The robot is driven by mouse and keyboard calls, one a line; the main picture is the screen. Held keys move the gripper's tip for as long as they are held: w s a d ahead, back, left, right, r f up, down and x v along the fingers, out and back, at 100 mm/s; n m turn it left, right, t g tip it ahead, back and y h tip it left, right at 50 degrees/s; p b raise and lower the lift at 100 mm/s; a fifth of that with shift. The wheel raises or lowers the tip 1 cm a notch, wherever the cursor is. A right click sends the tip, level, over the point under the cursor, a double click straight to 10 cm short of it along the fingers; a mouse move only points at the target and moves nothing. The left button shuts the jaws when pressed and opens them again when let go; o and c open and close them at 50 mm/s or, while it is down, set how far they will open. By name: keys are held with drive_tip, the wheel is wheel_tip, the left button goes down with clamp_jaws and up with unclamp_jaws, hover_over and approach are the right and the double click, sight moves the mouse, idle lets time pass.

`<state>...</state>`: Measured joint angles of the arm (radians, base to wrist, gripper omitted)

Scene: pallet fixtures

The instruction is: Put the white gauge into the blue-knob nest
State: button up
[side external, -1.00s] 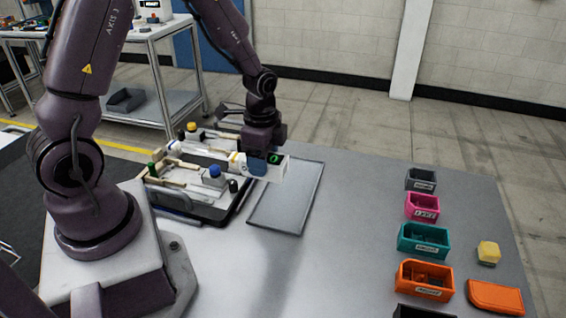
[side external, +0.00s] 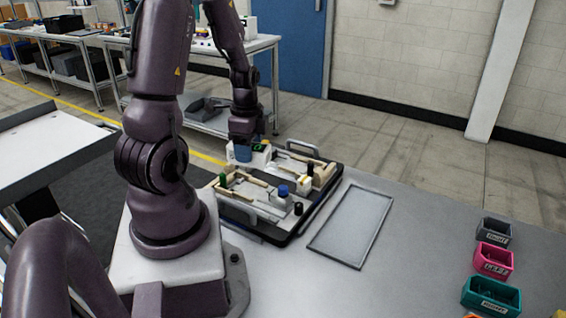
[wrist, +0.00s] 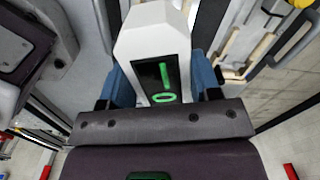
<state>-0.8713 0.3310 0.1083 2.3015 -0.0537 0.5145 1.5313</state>
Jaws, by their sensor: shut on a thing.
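The white gauge (side external: 262,155) is held in my gripper (side external: 243,152) over the far left side of the pallet. In the wrist view the gauge (wrist: 150,35) sits between the blue fingers, with its dark screen and green marks facing the camera. The blue knob (side external: 283,190) stands near the pallet's front right, to the right of and nearer than the gauge. Its nest is not clearly told apart from the neighbouring fixtures. Whether the gauge's underside touches anything is hidden.
Coloured bins, including a pink bin (side external: 494,260), stand farther right. Bare table lies between.

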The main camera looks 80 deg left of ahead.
drive_tip(key=shift+s+a+m, duration=0.4)
drive_tip(key=shift+s+a, duration=0.05)
drive_tip(key=shift+a, duration=0.05)
drive_tip(key=shift+a+r+m, duration=0.1)
drive_tip(key=shift+m, duration=1.1)
drive_tip(key=shift+f, duration=3.85)
drive_tip(key=shift+f, duration=0.2)
drive_tip(key=shift+f, duration=0.8)
drive_tip(key=o, duration=1.1)
